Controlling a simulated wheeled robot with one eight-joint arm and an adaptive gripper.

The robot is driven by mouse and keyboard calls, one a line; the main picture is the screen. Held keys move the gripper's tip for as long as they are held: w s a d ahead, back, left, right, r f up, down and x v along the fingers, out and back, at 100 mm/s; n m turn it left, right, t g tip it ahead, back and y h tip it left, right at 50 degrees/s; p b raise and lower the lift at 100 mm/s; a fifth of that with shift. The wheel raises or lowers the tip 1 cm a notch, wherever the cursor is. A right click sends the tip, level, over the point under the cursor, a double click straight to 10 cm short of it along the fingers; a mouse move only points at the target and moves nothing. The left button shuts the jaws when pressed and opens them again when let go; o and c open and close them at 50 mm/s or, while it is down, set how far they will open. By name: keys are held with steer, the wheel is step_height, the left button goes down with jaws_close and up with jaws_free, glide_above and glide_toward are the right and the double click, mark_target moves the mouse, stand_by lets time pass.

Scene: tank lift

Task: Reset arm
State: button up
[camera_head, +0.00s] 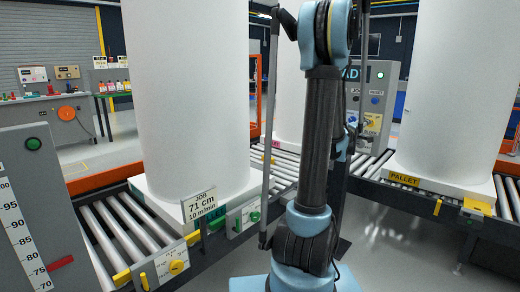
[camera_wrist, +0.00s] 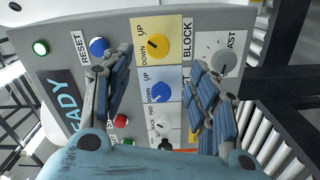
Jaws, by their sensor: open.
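My gripper (camera_wrist: 162,58) is open and empty in the wrist view, its two blue-padded fingers spread over a grey control panel (camera_wrist: 70,22). The left finger lies just right of the blue RESET button (camera_wrist: 98,46) and partly covers the panel there; I cannot tell whether it touches. A yellow BLOCK knob (camera_wrist: 155,45) and a blue knob (camera_wrist: 160,92) show between the fingers. A grey dial (camera_wrist: 222,65) is beside the right finger. In the head view my arm stands upright in the middle, partly hiding the panel (camera_head: 376,90); the gripper is not clear there.
White tanks (camera_head: 190,80) stand on roller conveyors (camera_head: 115,225) left, behind and right (camera_head: 455,80). A job sign (camera_head: 199,205) reads 71 cm, 10 m/min. A scale (camera_head: 20,235) with a red pointer is at the left. Some floor is clear at the lower right.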

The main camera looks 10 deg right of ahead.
steer(key=s+a+f+m+g+y, duration=0.1)
steer(key=s+a+f+g+y, duration=0.2)
steer(key=s+a+f, duration=0.3)
steer(key=s+a+f+m+g+y, duration=0.2)
steer(key=s+a+f+y, duration=0.4)
steer(key=s+a, duration=1.1)
steer(key=s+a+f+m+g+y, duration=0.1)
steer(key=s+a+f+g+y, duration=0.3)
steer(key=a, duration=1.6)
steer(key=s+f, duration=0.4)
steer(key=s, duration=0.3)
steer(key=shift+s+a+y, duration=0.2)
steer(key=shift+y, duration=0.2)
steer(key=shift+w+f+g, duration=0.15)
steer(key=shift+w+g, duration=0.15)
steer(key=shift+w, duration=0.2)
